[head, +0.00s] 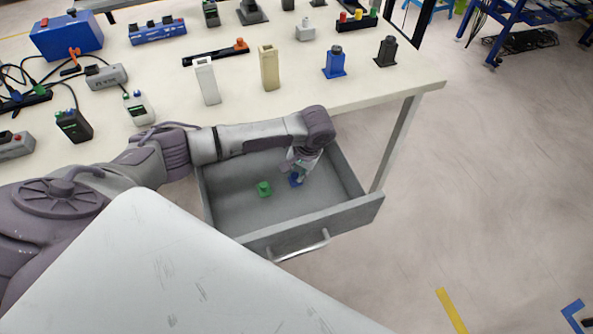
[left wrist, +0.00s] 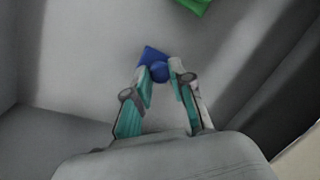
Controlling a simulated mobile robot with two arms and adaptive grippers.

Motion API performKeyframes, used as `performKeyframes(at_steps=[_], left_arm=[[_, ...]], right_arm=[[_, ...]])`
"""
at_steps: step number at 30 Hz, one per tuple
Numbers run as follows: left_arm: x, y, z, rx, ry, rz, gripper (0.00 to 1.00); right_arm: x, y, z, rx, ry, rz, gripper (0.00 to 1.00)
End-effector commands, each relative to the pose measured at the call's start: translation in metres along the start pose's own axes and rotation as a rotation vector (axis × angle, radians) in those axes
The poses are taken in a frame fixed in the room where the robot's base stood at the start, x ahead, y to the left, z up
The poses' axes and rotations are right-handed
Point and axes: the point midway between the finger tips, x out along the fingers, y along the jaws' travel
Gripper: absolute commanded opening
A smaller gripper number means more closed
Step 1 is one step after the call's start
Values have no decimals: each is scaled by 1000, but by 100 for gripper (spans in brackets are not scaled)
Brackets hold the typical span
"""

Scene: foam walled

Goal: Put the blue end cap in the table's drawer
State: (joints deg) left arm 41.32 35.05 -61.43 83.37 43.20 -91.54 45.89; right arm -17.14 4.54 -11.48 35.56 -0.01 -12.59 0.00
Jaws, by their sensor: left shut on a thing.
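The blue end cap (head: 295,180) is inside the table's open drawer (head: 230,213), toward its right side. My left gripper (head: 300,170) reaches down into the drawer from above and is shut on the cap. In the left wrist view the blue end cap (left wrist: 155,62) shows between the fingertips of my left gripper (left wrist: 160,72), over the grey drawer floor. I cannot tell whether the cap touches the floor. My right gripper is not in view.
A green part (head: 264,188) lies in the drawer left of the blue cap. The table (head: 330,95) above holds several parts, boxes and cables. The drawer's front wall and handle (head: 300,245) stick out over open floor. The rest of the drawer is empty.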

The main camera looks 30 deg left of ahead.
Motion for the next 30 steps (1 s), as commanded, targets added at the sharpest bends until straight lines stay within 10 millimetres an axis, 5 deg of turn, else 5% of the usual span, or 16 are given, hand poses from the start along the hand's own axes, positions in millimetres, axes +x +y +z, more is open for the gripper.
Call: performKeyframes(at_steps=[5, 6, 10, 21, 30], left_arm=[[2, 1, 0, 0, -1, 1, 0], [2, 1, 0, 0, 0, 1, 26], [2, 1, 0, 0, 0, 1, 47], [-3, 0, -1, 0, 2, 0, 48], [-58, 1, -1, 1, 3, 3, 48]], right_arm=[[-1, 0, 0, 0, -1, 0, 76], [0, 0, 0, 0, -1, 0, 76], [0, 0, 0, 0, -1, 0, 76], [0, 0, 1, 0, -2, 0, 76], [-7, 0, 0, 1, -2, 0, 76]])
